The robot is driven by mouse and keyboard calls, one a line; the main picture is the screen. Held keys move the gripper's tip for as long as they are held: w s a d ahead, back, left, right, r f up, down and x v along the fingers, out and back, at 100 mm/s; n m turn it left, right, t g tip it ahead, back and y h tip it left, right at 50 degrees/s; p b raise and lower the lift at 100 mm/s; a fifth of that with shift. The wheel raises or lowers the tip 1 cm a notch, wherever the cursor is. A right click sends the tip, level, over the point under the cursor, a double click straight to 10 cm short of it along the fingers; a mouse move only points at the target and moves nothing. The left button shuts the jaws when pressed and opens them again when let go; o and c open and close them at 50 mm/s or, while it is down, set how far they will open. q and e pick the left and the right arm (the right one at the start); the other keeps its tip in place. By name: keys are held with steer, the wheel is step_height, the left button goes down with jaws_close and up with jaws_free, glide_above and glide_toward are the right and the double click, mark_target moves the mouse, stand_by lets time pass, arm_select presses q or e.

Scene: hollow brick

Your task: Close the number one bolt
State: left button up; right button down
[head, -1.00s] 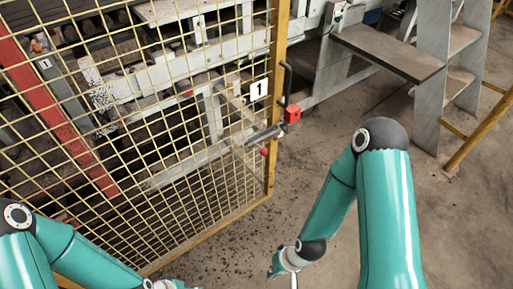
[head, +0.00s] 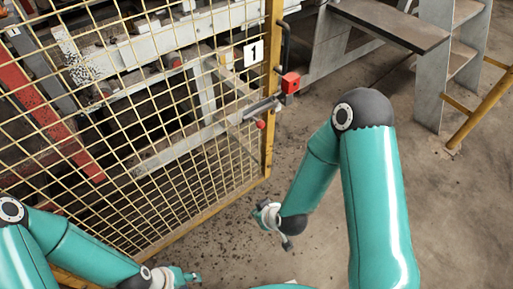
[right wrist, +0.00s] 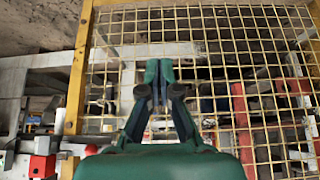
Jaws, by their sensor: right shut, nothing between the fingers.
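The bolt (head: 262,110) is a grey metal bar on the yellow mesh gate's post, below the white number 1 sign (head: 253,52). A red ball knob (head: 261,125) hangs under it, and a red block (head: 290,82) sits at its right end. My right gripper (head: 286,243) is below the bolt, apart from it. In the right wrist view its fingers (right wrist: 158,70) are shut and empty, facing the mesh; the red block (right wrist: 42,166) shows at the lower left. My left gripper (head: 192,278) is low in front of the gate; its fingers are too small to read.
The yellow mesh gate (head: 150,231) fills the left, with machinery behind it. A black handle (head: 286,42) stands on the post above the red block. Metal steps (head: 450,60) and a yellow rail (head: 485,105) are at the upper right. The concrete floor right of the gate is open.

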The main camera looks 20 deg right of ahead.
steer(key=w+f+n+t+h+b, duration=0.1)
steer(key=w+n+t+h+b, duration=0.1)
steer(key=w+n+t+b, duration=0.6)
steer(key=w+d+r+n+t+h+b, duration=0.1)
steer(key=w+r+n+t+h+b, duration=0.35)
steer(key=b, duration=0.75)
arm_select(q)
step_height(320, 180, down, 26)
steer(key=b, duration=0.2)
steer(key=shift+r, duration=0.2)
arm_select(e)
steer(key=w+d+r, duration=0.5)
steer(key=w, duration=0.5)
steer(key=shift+d+r+n, duration=0.15)
steer(key=shift+d+n, duration=0.2)
steer(key=shift+d, duration=0.05)
